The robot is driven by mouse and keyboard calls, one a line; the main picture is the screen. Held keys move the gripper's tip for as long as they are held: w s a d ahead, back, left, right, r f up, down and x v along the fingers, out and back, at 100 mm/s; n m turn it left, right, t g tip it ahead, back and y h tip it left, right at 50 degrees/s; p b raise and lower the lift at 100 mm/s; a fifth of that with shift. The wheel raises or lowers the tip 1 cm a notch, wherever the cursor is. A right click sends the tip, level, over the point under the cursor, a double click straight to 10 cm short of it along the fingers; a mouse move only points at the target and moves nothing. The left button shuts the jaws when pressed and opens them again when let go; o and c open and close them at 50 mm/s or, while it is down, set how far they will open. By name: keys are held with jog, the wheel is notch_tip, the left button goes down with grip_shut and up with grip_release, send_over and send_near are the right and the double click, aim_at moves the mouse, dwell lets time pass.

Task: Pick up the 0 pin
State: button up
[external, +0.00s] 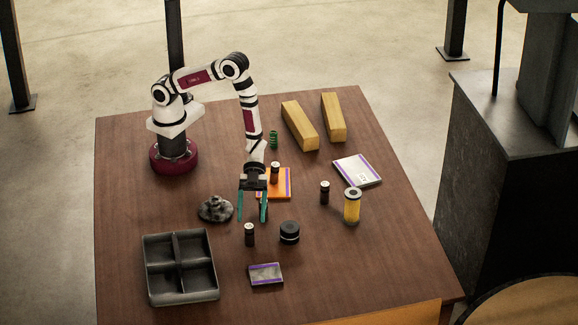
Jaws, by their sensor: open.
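Three small dark pins with pale tops stand upright. One pin (249,236) is at the front, one pin (275,174) is at or on an orange box with a purple stripe (284,184), and one pin (325,194) is to the right. Their markings are too small to read, so I cannot tell which is the 0 pin. My gripper (252,214) points down with its teal fingers apart and nothing seen between them. In the picture its fingertips are just above the front pin; the exact gap in depth is unclear.
A black four-compartment tray (181,302) is at front left. A grey lump (215,209), black round part (289,233), yellow filter (351,206), flat purple-edged box (266,274), white box (357,170), green spring (273,139) and wooden blocks (299,126) surround the pins.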

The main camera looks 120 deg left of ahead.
aim_at(249, 230)
jog(key=x, duration=0.5)
jog(key=shift+d+f, duration=0.25)
jog(key=shift+d, duration=0.05)
grip_shut()
